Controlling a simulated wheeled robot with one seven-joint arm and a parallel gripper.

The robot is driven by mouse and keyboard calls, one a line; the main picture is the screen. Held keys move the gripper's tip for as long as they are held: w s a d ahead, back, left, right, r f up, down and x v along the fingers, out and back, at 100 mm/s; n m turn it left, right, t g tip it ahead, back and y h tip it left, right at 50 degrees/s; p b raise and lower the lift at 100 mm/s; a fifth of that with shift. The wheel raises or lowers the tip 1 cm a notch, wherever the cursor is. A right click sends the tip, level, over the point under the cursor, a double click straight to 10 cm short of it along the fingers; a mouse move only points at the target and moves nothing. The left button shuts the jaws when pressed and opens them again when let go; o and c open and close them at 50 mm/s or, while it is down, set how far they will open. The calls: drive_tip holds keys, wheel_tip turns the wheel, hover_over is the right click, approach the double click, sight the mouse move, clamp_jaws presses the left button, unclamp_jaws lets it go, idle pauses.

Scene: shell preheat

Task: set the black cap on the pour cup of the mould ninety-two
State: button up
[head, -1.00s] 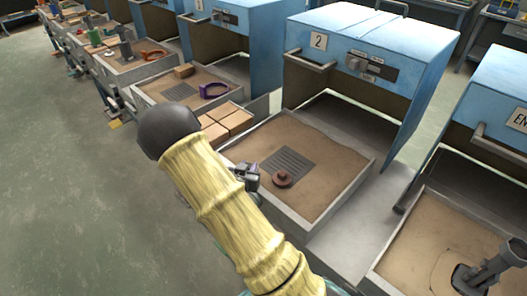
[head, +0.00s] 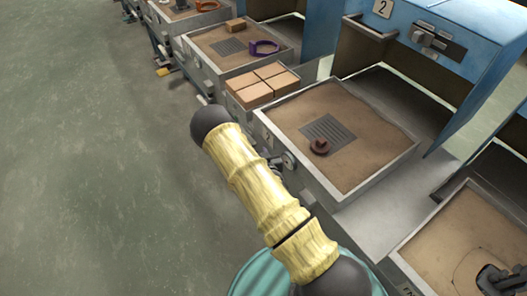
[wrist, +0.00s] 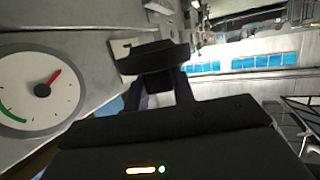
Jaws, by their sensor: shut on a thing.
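My gripper (wrist: 168,88) is shut on a dark, flat-edged thing (wrist: 153,58) in the wrist view, which looks like the black cap seen edge-on. In the head view my pale-sleeved arm covers most of the gripper, beside the front of the sand tray (head: 374,180) of oven two. No number ninety-two is readable.
A round dial gauge (wrist: 42,90) is close at the left of the wrist view. Tan blocks (head: 263,84) stand left of the tray. Blue oven two (head: 455,50) stands behind. The floor at left is clear.

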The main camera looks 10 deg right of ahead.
wheel_tip(320, 180, down, 10)
drive_tip(key=b, duration=0.8)
drive_tip(key=shift+r+b, duration=0.2)
drive_tip(key=shift+b, duration=0.1)
